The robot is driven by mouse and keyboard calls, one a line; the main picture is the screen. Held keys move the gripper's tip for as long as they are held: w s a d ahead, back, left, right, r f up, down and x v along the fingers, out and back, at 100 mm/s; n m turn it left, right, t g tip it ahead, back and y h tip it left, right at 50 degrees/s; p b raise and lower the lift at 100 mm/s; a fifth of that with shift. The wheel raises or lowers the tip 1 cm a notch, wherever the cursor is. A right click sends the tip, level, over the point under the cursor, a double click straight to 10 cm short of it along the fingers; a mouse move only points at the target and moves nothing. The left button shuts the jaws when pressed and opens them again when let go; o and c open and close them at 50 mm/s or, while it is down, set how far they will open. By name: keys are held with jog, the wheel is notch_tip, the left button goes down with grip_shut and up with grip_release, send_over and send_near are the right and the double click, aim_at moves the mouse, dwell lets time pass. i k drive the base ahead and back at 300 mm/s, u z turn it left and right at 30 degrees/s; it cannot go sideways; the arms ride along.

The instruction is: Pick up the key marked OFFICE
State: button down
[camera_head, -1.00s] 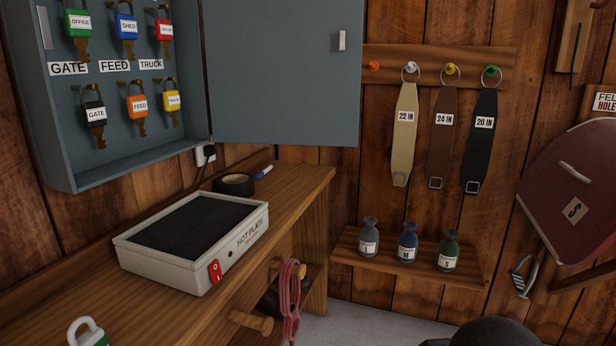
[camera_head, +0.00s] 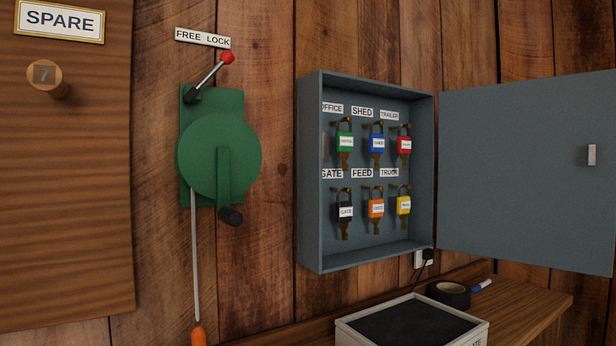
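The key marked OFFICE (camera_head: 345,143) has a green tag and hangs on a hook in the upper row, at the left, inside the open grey key cabinet (camera_head: 309,180). The OFFICE label (camera_head: 332,108) is above it, partly cut off by the cabinet's side wall. Beside it in the same row hang the blue-tagged key (camera_head: 377,144) under SHED and the red-tagged key (camera_head: 404,145) under TRAILER. Below hang a black-tagged key (camera_head: 345,211), an orange-tagged key (camera_head: 376,209) and a yellow-tagged key (camera_head: 404,205). My gripper is not in view.
The cabinet door (camera_head: 528,170) stands open to the right. A green lever device (camera_head: 215,155) under a FREE LOCK sign is left of the cabinet.

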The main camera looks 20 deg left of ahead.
aim_at(344, 140)
jog(key=u, duration=0.65)
jog(key=k, duration=0.4)
jog(key=u, duration=0.2)
jog(key=i, duration=0.5)
jog(key=z, duration=2.5)
jog(key=i, duration=1.5)
jog(key=u, duration=3.45)
jog(key=i, duration=0.35)
jog(key=u, duration=0.05)
